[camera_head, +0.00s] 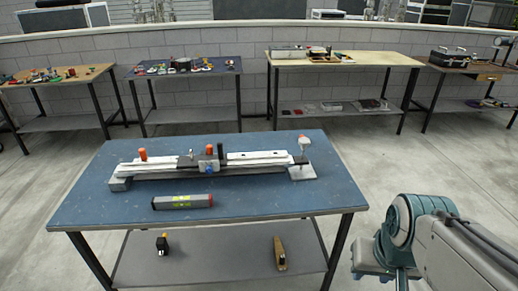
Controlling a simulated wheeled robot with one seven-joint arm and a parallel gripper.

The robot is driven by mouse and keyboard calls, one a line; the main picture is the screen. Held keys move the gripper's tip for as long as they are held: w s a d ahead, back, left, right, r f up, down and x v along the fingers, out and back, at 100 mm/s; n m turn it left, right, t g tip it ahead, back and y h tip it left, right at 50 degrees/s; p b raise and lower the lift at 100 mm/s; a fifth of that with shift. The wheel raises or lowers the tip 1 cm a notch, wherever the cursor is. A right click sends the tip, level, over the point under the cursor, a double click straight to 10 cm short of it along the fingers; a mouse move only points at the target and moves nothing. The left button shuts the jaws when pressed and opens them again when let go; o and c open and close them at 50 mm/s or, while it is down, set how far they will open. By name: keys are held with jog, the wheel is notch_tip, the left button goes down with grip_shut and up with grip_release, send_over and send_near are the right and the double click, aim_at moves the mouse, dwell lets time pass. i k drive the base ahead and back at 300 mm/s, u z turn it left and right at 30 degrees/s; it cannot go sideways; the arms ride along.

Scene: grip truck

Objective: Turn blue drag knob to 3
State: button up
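A long white and black rail device (160,168) lies across the blue-topped table (270,208). Near its middle is a dark carriage block with a small blue knob (210,169) low on its front side. The knob is too small for me to read any number or setting. An orange-red knob (209,150) stands on top of the carriage, and another orange-red knob (143,154) stands near the rail's left end. My arm shows at the lower right, apart from the table and the device. I see no gripper fingers.
A dark bar with green-yellow marks and a red end (182,202) lies in front of the device. Two small objects sit on the lower shelf (215,262). Several workbenches line the grey wall behind. Open floor surrounds the table.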

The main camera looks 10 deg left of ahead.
aim_at(209, 170)
jog(key=z, duration=0.2)
jog(key=i, duration=0.6)
jog(key=u, duration=0.7)
jog(key=i, duration=0.65)
jog(key=u, duration=0.7)
